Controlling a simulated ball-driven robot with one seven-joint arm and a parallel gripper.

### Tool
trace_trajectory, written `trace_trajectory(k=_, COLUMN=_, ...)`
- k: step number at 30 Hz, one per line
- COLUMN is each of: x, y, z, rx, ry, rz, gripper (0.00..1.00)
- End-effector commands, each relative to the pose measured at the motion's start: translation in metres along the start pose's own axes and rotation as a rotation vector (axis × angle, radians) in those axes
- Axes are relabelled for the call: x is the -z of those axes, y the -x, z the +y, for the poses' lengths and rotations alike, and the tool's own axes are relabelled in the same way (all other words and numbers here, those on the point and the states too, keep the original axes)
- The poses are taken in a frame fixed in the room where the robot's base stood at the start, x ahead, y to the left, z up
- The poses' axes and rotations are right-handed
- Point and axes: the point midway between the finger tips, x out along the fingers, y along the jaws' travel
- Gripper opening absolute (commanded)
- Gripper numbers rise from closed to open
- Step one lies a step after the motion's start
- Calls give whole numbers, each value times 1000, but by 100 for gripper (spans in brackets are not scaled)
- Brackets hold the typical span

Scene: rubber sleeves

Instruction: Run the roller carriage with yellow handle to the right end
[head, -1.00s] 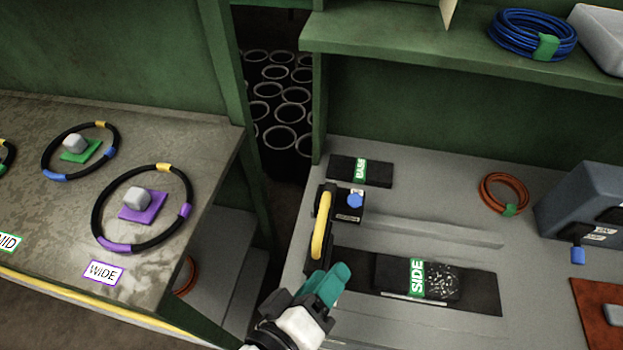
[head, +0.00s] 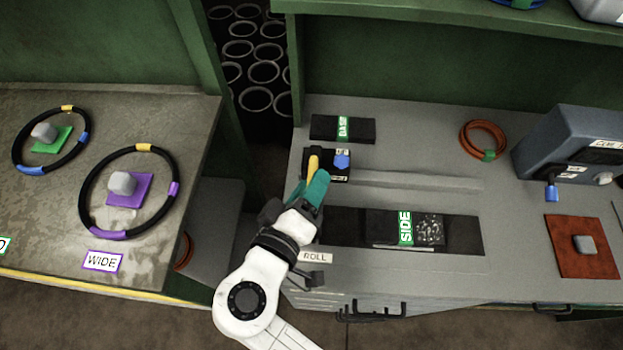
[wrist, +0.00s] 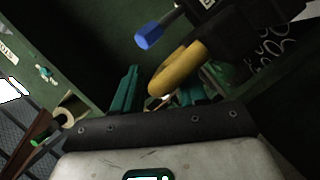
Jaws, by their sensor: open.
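The black roller carriage (head: 336,174) sits at the left end of the grey bench track. It has a yellow handle (head: 313,166) on its left and a blue knob (head: 342,160) on top. My gripper (head: 306,188), with teal fingers, is open at the near end of the handle. In the wrist view the yellow handle (wrist: 180,74) stands between and beyond the open fingers of my gripper (wrist: 158,92); contact cannot be told. The blue knob (wrist: 148,37) shows to its left. My arm and gripper hide the handle's lower part.
A black strip (head: 463,236) bears a slab labelled SIDE (head: 430,229). Another labelled slab (head: 361,131) lies behind the carriage. A raised grey rail (head: 430,181) runs right from the carriage. An orange coil (head: 470,140) and a grey-blue box (head: 560,150) stand at the right.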

Motion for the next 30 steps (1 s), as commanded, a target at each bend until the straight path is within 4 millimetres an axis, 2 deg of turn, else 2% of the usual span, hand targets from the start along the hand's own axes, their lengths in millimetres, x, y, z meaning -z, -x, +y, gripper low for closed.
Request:
trace_trajectory(k=4, x=0, y=-8, z=0, rx=1, ry=-1, rz=0, gripper=42)
trace_trajectory(k=12, x=0, y=-9, z=0, rx=1, ry=-1, rz=0, gripper=42)
trace_trajectory(k=25, x=0, y=-9, z=0, rx=1, ry=-1, rz=0, gripper=2)
trace_trajectory(k=30, x=0, y=-9, z=0, rx=1, ry=0, rz=0, gripper=0)
